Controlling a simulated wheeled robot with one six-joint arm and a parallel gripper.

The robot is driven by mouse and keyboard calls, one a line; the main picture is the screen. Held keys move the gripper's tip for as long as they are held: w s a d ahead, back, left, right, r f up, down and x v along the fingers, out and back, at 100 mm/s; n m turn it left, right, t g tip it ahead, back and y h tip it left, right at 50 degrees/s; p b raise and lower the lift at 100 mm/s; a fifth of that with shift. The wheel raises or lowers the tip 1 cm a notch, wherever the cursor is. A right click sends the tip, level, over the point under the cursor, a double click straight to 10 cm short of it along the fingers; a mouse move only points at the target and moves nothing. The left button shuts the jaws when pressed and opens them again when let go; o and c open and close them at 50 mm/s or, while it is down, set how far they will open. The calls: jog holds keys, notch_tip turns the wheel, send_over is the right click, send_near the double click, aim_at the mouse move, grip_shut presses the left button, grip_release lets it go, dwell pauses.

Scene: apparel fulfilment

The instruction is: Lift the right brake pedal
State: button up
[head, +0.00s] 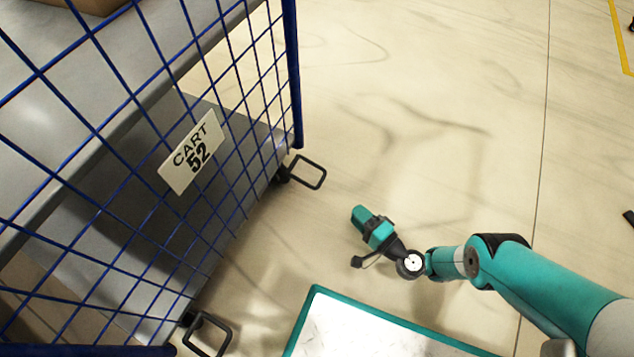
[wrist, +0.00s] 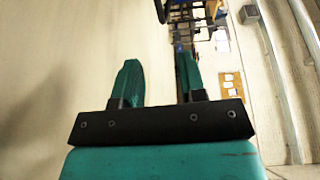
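The cart (head: 134,105) stands at the left in the head view, with blue mesh sides and a "CART 52" sign. Two black loop-shaped brake pedals jut from its casters. The right brake pedal (head: 321,184) is at the far corner, close to the floor. The other pedal (head: 231,340) is at the near corner, by the bottom edge. My gripper (head: 357,213) is low over the floor, to the right of and nearer than the right pedal, apart from it. In the wrist view its teal fingers (wrist: 158,65) are apart with nothing between them. No pedal is clear there.
A white panel with a teal edge (head: 314,289), part of my base, is at the bottom. Pale floor (head: 420,120) is open beyond and right of the gripper. The wrist view shows distant furniture (wrist: 200,22) and a light rail or wall edge (wrist: 288,80) at right.

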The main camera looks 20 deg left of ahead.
aim_at(320, 181)
jog(key=b+x, duration=1.5)
jog(key=b, duration=0.1)
jog(key=shift+a+f, duration=0.25)
jog(key=shift+a, duration=0.2)
jog(key=shift+w+a+r+b, duration=0.15)
jog(key=shift+w+a+b, duration=0.25)
jog(key=shift+a+b, duration=0.2)
jog(key=shift+c, duration=0.5)
jog(key=shift+d, duration=0.1)
grip_shut()
